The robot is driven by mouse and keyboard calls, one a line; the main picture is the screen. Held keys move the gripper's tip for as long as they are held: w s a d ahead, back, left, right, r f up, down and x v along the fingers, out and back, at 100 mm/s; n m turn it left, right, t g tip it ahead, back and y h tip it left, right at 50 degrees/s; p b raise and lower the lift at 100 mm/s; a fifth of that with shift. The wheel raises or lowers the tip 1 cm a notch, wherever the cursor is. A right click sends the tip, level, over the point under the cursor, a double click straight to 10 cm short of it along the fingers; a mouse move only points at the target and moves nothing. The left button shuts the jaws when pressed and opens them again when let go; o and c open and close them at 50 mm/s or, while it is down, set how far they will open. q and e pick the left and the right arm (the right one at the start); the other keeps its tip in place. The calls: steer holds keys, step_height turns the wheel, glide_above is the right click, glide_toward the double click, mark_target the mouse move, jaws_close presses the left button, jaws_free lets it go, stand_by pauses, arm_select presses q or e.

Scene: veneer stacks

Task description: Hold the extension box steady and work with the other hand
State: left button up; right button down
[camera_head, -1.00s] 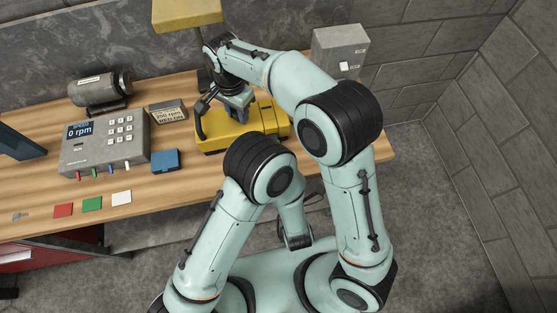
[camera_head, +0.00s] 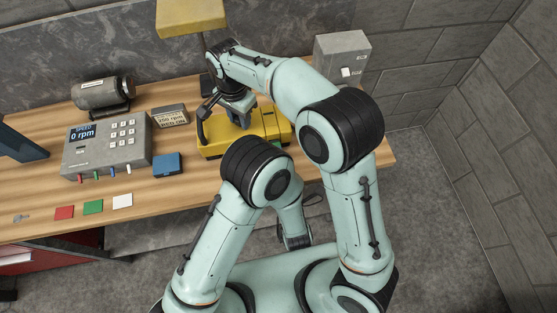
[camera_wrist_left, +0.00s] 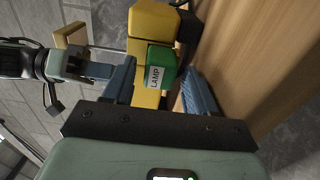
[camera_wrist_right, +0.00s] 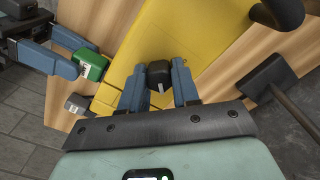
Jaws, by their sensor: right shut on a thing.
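The yellow extension box (camera_head: 215,147) lies on the wooden bench, partly hidden by my arms. My right gripper (camera_head: 238,118) reaches down onto it. In the right wrist view, its blue fingers (camera_wrist_right: 158,88) are shut on a small black block (camera_wrist_right: 159,72) on the box's yellow top. A green plug labelled LAMP (camera_wrist_left: 160,70) shows in the left wrist view. My left gripper (camera_wrist_left: 160,85) has its blue fingers apart, one on each side of the plug, with a gap visible. The right wrist view also shows the green plug (camera_wrist_right: 90,66) at the left fingertips, beside the box.
A grey control unit (camera_head: 105,158) reads 0 rpm. A motor (camera_head: 104,94), a small sign (camera_head: 170,116) and a blue block (camera_head: 167,163) stand near it. Red, green and white squares lie at the front. A grey switch box (camera_head: 342,58) stands behind.

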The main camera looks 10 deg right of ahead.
arm_select(q)
steer(key=shift+a, duration=0.1)
steer(key=s, duration=0.4)
steer(key=shift+s+d+r, duration=0.2)
steer(key=shift+s+d, duration=0.1)
steer(key=shift+d, duration=0.05)
steer(key=w+d+r+m+g+h, duration=0.45)
steer(key=r+h, duration=0.25)
steer(key=r, duration=0.2)
steer(key=w+d+r+m+g+h, duration=0.35)
steer(key=r+m+h, duration=0.3)
steer(key=r, duration=0.25)
steer(key=shift+s+a+r+m+g+h, duration=0.7)
steer(key=shift+r+m+g, duration=0.45)
steer(key=shift+g, duration=0.45)
steer(key=shift+s+a+r+m+g+h, duration=0.55)
steer(key=shift+s+r+m+g+h, duration=0.4)
steer(key=shift+g, duration=0.65)
steer(key=shift+s+a+r+m+g+h, duration=0.55)
steer(key=shift+r+m+g, duration=0.6)
steer(key=shift+m+g, duration=0.35)
